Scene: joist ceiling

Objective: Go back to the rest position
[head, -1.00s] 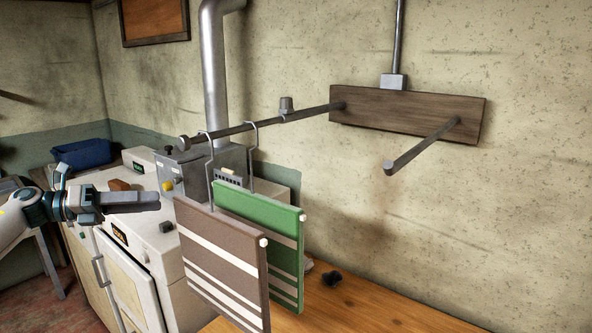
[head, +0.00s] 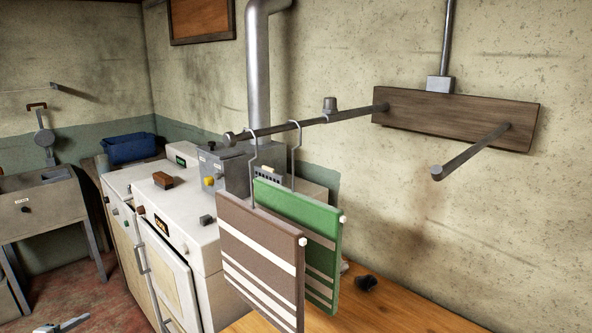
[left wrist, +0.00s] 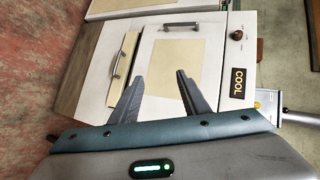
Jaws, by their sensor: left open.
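My left gripper (left wrist: 157,82) is open in the left wrist view, its two dark fingers apart with nothing between them. Behind the fingers is the front of a white cabinet. My right gripper is not in view. A brown striped panel (head: 262,265) and a green striped panel (head: 300,215) hang by hooks from a dark rod (head: 350,117), apart from any gripper.
White cabinets (head: 190,225) stand left of the panels, with a brown block (head: 163,180) on top; a COOL label (left wrist: 238,83) shows in the wrist view. A wooden worktop (head: 350,308) lies below the panels. A sink unit (head: 48,215) stands far left. Red floor between is open.

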